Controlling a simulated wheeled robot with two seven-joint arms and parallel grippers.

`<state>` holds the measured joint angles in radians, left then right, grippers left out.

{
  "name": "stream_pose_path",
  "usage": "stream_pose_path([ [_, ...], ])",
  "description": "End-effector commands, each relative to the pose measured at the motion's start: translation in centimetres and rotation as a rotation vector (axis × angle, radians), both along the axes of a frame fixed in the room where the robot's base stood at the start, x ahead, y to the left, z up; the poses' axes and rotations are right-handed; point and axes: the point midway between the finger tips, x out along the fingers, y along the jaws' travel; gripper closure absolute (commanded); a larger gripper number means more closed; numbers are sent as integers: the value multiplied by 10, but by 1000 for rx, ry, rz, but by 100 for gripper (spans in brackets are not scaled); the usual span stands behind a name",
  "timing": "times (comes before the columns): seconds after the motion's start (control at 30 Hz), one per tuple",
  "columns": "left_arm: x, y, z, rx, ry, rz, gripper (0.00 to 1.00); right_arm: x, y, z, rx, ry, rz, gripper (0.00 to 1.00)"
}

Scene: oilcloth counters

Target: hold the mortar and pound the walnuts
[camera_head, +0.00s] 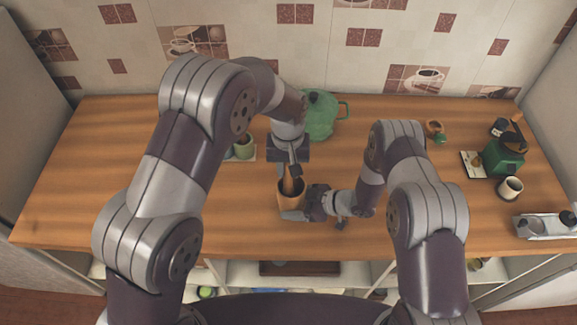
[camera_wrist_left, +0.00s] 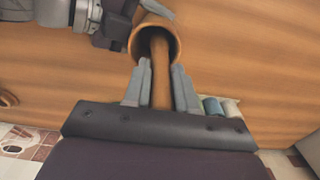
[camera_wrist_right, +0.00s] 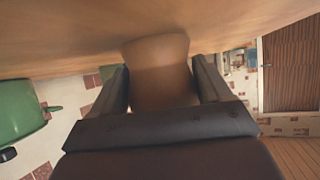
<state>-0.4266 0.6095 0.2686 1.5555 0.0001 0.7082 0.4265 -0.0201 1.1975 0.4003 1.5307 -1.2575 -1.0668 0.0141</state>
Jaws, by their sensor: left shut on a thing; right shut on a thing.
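The mortar (camera_head: 289,200) is a brown wooden cup standing upright near the front middle of the counter. My right gripper (camera_wrist_right: 162,85) is shut around the sides of the mortar (camera_wrist_right: 158,62). My left gripper (camera_wrist_left: 160,80) is above the mortar and shut on the brown wooden pestle (camera_wrist_left: 161,92). The pestle points down with its lower end inside the mortar's mouth, as the left wrist view shows; it also shows in the head view (camera_head: 289,184). The walnuts cannot be seen; the inside of the mortar is mostly hidden by the pestle.
A green kettle (camera_head: 320,118) stands behind my left gripper. Green cups (camera_head: 243,149) stand left of it. The counter's left side (camera_head: 100,180) is clear.

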Motion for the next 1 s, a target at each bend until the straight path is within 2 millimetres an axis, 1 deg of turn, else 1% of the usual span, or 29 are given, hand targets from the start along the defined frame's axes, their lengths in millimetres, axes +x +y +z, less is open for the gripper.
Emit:
stream_pose_path([
  [0.93, 0, 0, -26, 0, 0, 0, 100, 0, 0, 0, 0, 0, 0, 39],
  [1.0, 0, 0, -26, 0, 0, 0, 100, 0, 0, 0, 0, 0, 0, 39],
])
